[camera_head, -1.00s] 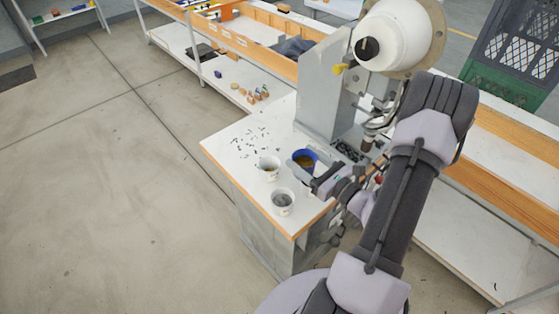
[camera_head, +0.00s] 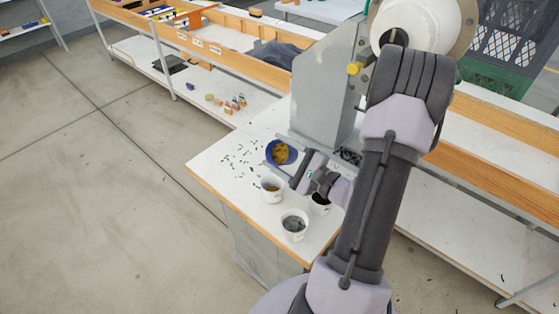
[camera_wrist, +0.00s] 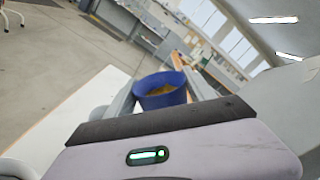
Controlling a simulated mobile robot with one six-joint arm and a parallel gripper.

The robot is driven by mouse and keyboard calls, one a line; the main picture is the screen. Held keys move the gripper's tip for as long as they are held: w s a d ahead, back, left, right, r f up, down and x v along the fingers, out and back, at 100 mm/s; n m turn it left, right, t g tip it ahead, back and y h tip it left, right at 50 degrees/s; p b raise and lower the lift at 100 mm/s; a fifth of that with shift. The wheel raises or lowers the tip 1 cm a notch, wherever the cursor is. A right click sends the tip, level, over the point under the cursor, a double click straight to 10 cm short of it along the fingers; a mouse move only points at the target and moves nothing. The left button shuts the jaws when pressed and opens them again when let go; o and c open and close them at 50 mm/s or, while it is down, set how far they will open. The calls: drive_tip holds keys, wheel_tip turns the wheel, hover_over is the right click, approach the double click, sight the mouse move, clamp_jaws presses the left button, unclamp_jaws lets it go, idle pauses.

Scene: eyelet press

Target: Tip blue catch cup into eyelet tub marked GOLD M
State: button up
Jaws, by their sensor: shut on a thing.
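The blue catch cup (camera_head: 289,145) holds gold-coloured eyelets. My gripper (camera_head: 288,162) is shut on it above the white bench top, and one finger hides part of its side. In the wrist view the cup (camera_wrist: 161,98) sits between the two fingers, its contents inside, while the room behind looks tilted.
The grey press (camera_head: 325,95) stands behind and right of my gripper. Small dark eyelets (camera_head: 238,160) lie scattered on the bench's left part. An orange-edged shelf (camera_head: 240,58) runs behind. The bench's front-left edge is clear.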

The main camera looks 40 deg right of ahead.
sight(273, 164)
drive_tip(key=f+n+b, duration=0.1)
drive_tip(key=n+b, duration=0.1)
drive_tip(key=a+f+n+b, duration=0.1)
drive_tip(key=n+b, duration=0.1)
drive_tip(key=n, duration=0.1)
drive_tip(key=shift+f, duration=0.15)
drive_tip(key=n+b, duration=0.1)
drive_tip(key=b, duration=0.1)
drive_tip(key=a+n+b, duration=0.1)
drive_tip(key=n+b, duration=0.1)
drive_tip(key=b, duration=0.1)
drive_tip(key=shift+n, duration=0.3)
drive_tip(key=shift+s+a+r+n+b, duration=0.1)
drive_tip(key=shift+a+r+n+b, duration=0.2)
drive_tip(key=shift+n+b, duration=0.55)
drive_tip(key=shift+d+m, duration=0.1)
drive_tip(key=shift+m, duration=0.15)
idle(2.4)
